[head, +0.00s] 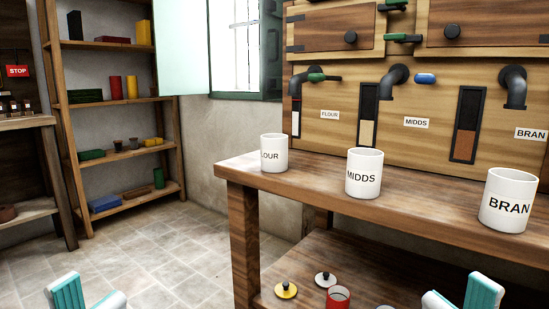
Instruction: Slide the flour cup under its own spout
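The white flour cup (274,154), its label partly turned out of sight, stands upright at the left end of the wooden bench (340,193). The flour spout (295,84), a dark bent pipe, comes out of the wooden panel above, behind and a little right of the cup. The FLOUR label (330,115) is on the panel beside it. My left gripper (91,299) is at the bottom left edge, low and far from the cup, open and empty. My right gripper (459,301) is at the bottom right, in front of the bench, open and empty. Both are partly cut off.
The MIDDS cup (364,173) and BRAN cup (508,201) stand to the right on the bench. The midds spout (388,82) and bran spout (514,87) are above. A lower shelf holds a red cup (338,298) and knobbed discs (286,290). Bare floor lies left.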

